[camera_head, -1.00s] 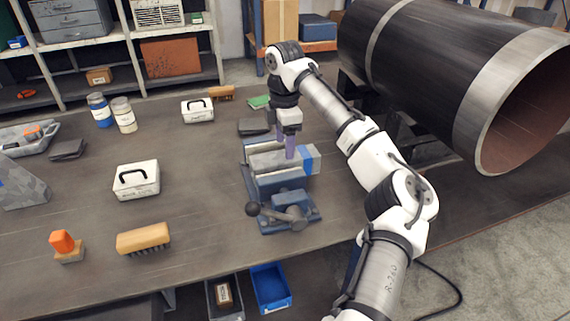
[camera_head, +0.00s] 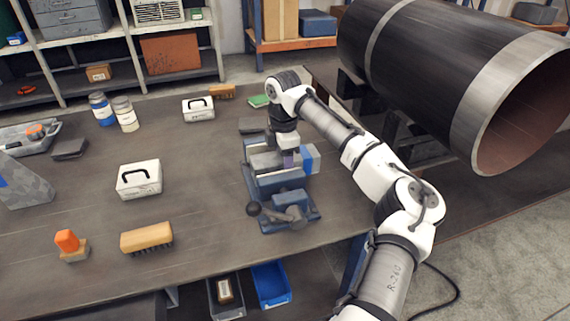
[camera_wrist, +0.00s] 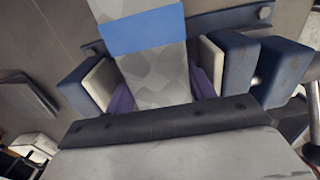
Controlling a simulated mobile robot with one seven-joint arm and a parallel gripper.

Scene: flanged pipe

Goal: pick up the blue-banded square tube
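The square tube (camera_head: 264,161) is grey with a blue band (camera_head: 310,157) near its right end. It lies across the jaws of a blue vise (camera_head: 290,198) on the bench. In the wrist view the grey tube (camera_wrist: 155,75) runs between pale vise jaw pads, its blue band (camera_wrist: 143,30) towards the top. My gripper (camera_head: 287,157) is down at the tube, pointing downward. In the wrist view its purple fingers (camera_wrist: 163,92) stand on both sides of the tube, close beside it. They look open; any contact is hard to judge, and the fingertips are hidden.
The vise handle (camera_head: 270,214) sticks out at the front. A white case (camera_head: 139,180), a brush (camera_head: 147,237) and an orange-handled brush (camera_head: 71,245) lie to the left. A dark flat block (camera_head: 252,125) lies behind the vise. A large pipe (camera_head: 440,70) stands at the right.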

